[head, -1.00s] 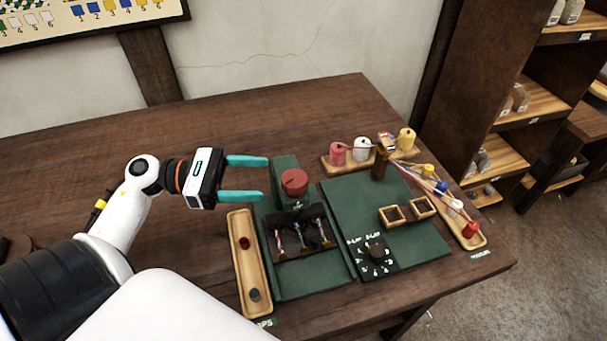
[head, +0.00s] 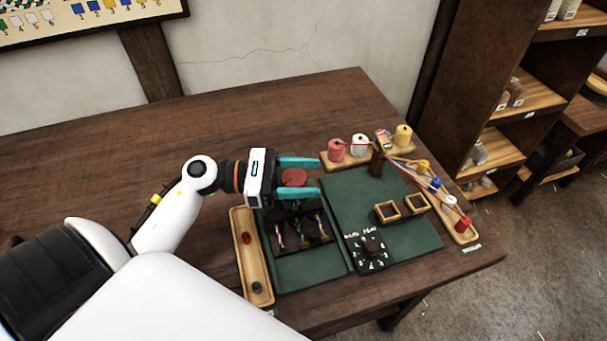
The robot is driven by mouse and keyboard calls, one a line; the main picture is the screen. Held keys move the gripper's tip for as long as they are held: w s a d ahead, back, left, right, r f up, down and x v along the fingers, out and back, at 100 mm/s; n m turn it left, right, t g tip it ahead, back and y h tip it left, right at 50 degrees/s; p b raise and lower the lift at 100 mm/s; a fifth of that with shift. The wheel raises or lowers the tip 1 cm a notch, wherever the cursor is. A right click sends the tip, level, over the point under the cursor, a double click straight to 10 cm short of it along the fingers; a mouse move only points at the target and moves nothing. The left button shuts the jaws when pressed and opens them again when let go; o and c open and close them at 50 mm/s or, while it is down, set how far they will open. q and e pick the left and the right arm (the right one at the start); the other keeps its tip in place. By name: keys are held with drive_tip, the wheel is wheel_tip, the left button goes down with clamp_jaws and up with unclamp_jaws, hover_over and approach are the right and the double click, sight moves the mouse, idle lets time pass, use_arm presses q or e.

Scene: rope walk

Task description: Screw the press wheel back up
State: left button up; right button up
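The red round press wheel (head: 294,177) sits on top of the green press at the back of the green bed on the table. My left gripper (head: 299,177) reaches in from the left, with one teal finger on the far side of the wheel and one on the near side. The fingers are apart and look open around the wheel; I cannot tell whether they touch it. The gripper hides most of the press body. Below the press is a dark tray (head: 300,232) with several thin strands in it. My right gripper is not in view.
A wooden tray (head: 251,270) with a red and a dark piece lies left of the press. The table's back left is clear.

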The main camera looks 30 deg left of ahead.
use_arm(q)
drive_tip(key=c, duration=0.7)
